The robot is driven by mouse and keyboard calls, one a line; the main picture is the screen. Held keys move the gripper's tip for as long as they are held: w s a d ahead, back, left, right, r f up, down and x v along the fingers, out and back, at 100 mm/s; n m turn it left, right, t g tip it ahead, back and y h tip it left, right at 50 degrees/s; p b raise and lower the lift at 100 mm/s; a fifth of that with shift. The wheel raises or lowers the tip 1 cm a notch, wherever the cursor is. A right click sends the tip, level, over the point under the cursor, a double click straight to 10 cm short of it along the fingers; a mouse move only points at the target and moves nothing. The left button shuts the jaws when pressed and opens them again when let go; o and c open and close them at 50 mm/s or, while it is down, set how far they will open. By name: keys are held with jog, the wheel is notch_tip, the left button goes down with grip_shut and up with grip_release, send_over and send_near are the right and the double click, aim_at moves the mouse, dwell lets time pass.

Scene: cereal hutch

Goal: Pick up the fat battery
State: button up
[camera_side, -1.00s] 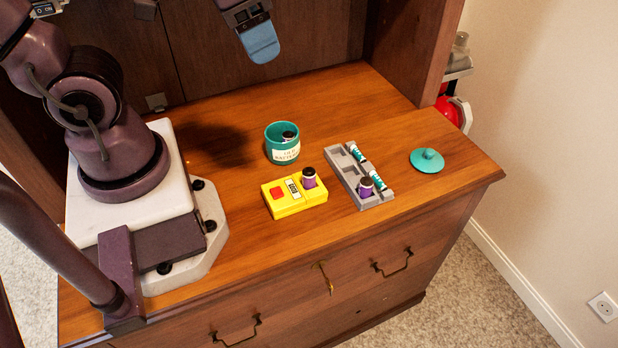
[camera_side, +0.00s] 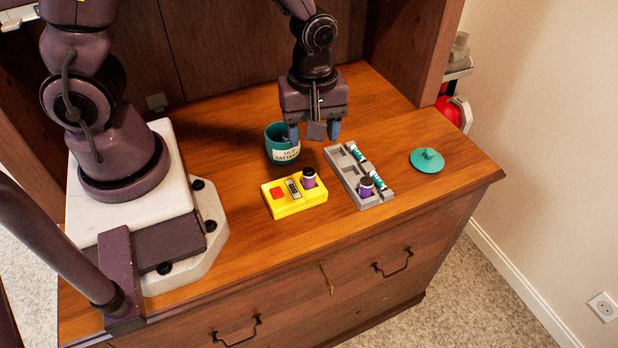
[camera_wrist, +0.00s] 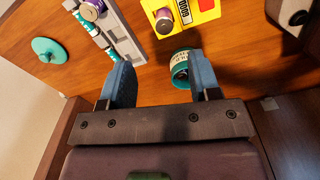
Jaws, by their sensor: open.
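A fat purple battery with a dark top (camera_side: 309,178) stands upright on the yellow tester (camera_side: 284,207); it shows in the wrist view too (camera_wrist: 164,21). Another fat purple battery (camera_side: 366,187) sits in the grey tray (camera_side: 346,175) beside two thin teal-and-white batteries (camera_side: 377,180). The teal "old batteries" cup (camera_side: 285,155) stands behind the tester; my finger partly hides its mouth, and its contents are unclear. My gripper (camera_side: 314,132) is open and empty, pointing down, above the table by the cup and behind the tester and tray. The wrist view shows both blue fingers apart (camera_wrist: 158,68).
A teal lid (camera_side: 427,160) lies flat on the wood at the right. The hutch's back panel and right side wall (camera_side: 418,45) stand close behind my arm. Bare wood (camera_side: 250,110) lies left of the cup, and the table's front edge is near the tester.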

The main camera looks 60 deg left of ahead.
aim_at(309, 171)
notch_tip(309, 171, down, 6)
jog(key=shift+r, duration=0.25)
jog(key=f, duration=0.4)
jog(key=shift+s+a+f, duration=0.1)
jog(key=shift+s+a, duration=0.1)
jog(key=shift+a, duration=0.15)
jog(key=shift+f, duration=0.45)
grip_shut()
jog(key=shift+r, duration=0.1)
notch_tip(309, 171, up, 10)
jog(key=shift+f, duration=0.1)
